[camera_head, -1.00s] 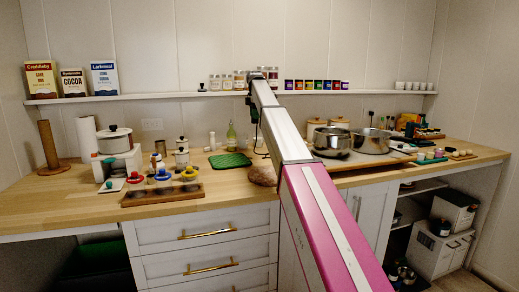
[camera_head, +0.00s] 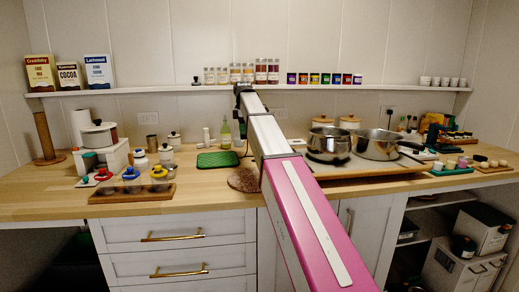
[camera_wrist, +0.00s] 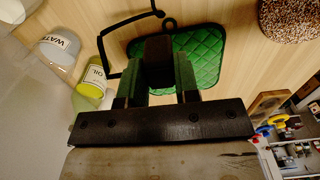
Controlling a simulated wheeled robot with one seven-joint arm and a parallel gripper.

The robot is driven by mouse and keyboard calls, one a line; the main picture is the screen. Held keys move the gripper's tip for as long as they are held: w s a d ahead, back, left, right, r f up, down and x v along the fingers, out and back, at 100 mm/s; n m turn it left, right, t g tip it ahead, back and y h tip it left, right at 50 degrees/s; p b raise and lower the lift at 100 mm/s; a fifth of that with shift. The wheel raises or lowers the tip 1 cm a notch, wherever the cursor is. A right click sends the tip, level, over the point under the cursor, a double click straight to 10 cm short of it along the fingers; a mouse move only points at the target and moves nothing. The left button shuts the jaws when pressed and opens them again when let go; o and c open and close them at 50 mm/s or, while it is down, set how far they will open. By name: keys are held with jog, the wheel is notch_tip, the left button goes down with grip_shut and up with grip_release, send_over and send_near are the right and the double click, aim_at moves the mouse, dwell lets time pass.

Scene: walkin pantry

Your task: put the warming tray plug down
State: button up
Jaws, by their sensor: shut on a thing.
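The warming tray plug (camera_wrist: 158,50) is a dark block between the green-padded fingers of my gripper (camera_wrist: 160,68) in the wrist view. My gripper is shut on it, above the green quilted pad (camera_wrist: 208,52). In the head view, my gripper is a dark shape at the far end of my arm (camera_head: 239,97), and the plug cannot be made out clearly. The green pad also shows on the counter in the head view (camera_head: 217,160).
An oil bottle (camera_wrist: 92,90) and a water bottle (camera_wrist: 60,48) stand close beside the pad. A brown speckled round thing (camera_wrist: 290,18) lies on its other side. Steel pots (camera_head: 328,141) stand right of my arm. Bare counter (camera_head: 215,190) shows in front of the pad.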

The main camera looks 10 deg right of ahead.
jog(key=w+d+f, duration=0.1)
jog(key=d, duration=0.1)
jog(key=d+f, duration=0.2)
jog(key=d, duration=0.1)
jog(key=w+d+f, duration=0.1)
jog(key=d+f, duration=0.1)
jog(key=d, duration=0.1)
jog(key=shift+w, duration=0.3)
jog(key=shift+f, duration=1.95)
jog(key=shift+f, duration=0.1)
jog(key=o, duration=0.9)
notch_tip(320, 180, up, 12)
jog(key=shift+r, duration=0.1)
